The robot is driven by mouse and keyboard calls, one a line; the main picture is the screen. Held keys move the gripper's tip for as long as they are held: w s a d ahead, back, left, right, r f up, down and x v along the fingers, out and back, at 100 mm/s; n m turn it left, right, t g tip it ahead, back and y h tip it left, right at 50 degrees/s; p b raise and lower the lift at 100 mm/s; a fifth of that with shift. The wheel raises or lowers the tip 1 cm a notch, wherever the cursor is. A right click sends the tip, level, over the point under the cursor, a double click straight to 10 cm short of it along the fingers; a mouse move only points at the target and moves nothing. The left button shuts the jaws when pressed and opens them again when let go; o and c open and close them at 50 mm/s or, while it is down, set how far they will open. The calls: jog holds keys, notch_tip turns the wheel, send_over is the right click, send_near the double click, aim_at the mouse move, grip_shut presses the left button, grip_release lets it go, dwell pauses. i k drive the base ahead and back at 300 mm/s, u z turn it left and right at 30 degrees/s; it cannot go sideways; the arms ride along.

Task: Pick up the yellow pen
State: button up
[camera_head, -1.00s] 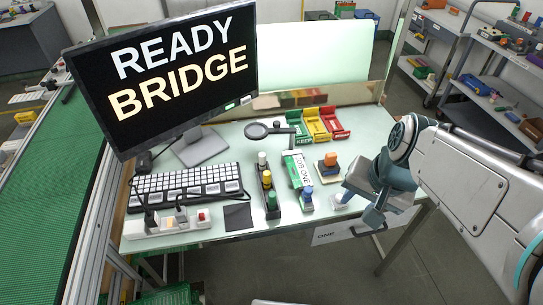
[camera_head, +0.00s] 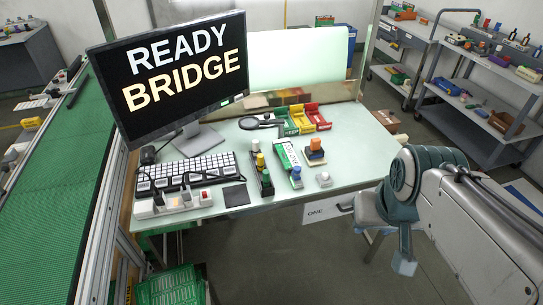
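A small upright item with a yellow top (camera_head: 260,161) stands in a dark narrow holder (camera_head: 267,191) on the table, between a white-topped one behind and a green one in front. It looks like the yellow pen, but it is too small to be sure. My gripper (camera_head: 404,263) hangs past the table's front right edge, well to the right of the holder and apart from it. Its fingers are seen from the side and partly merge, so I cannot tell whether they are open or shut. Nothing shows clearly in it.
A green-and-white box (camera_head: 287,157), an orange-topped block (camera_head: 316,151) and a white knob-like item (camera_head: 324,179) stand right of the holder. The keyboard (camera_head: 186,173), a magnifier (camera_head: 252,123) and a monitor (camera_head: 178,75) are left and behind. Coloured bins (camera_head: 300,117) sit at the back.

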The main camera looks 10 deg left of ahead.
aim_at(260, 157)
jog(key=z, duration=0.05)
jog(key=i, duration=1.15)
jog(key=u, duration=0.8)
